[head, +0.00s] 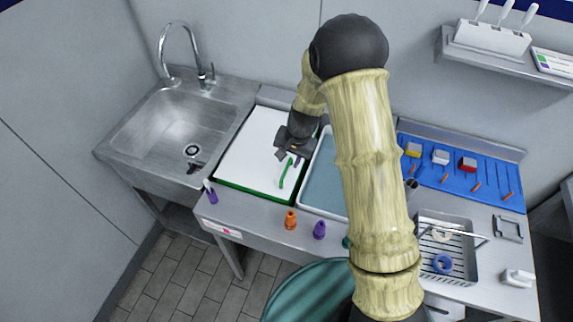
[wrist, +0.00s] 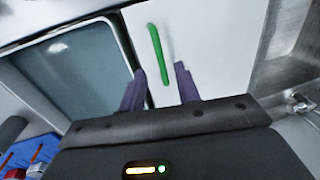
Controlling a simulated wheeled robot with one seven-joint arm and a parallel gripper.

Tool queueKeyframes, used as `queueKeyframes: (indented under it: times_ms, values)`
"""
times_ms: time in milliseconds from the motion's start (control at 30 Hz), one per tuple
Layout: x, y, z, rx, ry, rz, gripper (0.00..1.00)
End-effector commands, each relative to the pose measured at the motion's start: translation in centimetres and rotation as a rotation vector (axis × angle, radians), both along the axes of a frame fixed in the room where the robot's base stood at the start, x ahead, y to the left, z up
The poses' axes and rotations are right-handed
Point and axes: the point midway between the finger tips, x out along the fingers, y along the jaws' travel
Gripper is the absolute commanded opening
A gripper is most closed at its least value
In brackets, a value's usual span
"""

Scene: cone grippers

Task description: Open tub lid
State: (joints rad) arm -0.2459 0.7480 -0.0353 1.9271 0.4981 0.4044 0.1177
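A white lid-like panel (head: 258,140) with a green edge lies flat on the counter. A green bar (head: 286,172), which looks like a handle, is on its right part; the bar also shows in the wrist view (wrist: 160,52). I cannot tell whether the bar stands up from the panel. My gripper (head: 292,158) is above the panel, close to the bar. In the wrist view my gripper (wrist: 160,85) is open, its two dark purple fingers apart with the bar's near end between them. I cannot see contact. My arm hides part of the counter.
A tub or tray with a pale rim and blue-grey inside (head: 323,172) adjoins the panel's right side. A steel sink (head: 165,130) is at left. Orange (head: 291,220) and purple (head: 319,229) cones stand at the front edge. A blue mat (head: 440,180) and wire rack (head: 462,262) are right.

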Motion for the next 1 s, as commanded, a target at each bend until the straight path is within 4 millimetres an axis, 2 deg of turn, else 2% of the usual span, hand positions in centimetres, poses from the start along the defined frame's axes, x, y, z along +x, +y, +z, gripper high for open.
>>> queueKeyframes:
  times_ms: [100,300,433,700,867,1000]
  values:
    - [0.1,0.3,-1.8,-0.001,0.003,-0.003,0.33]
    - [0.3,0.8,-4.0,-0.001,0.001,0.0,0.33]
    - [0.3,1.0,-4.7,0.0,0.0,0.0,0.33]
    - [0.3,1.0,-4.8,0.0,0.0,0.001,0.33]
    - [0.3,1.0,-4.8,0.0,0.0,0.001,0.01]
    - [0.3,1.0,-4.8,0.0,0.0,0.001,0.0]
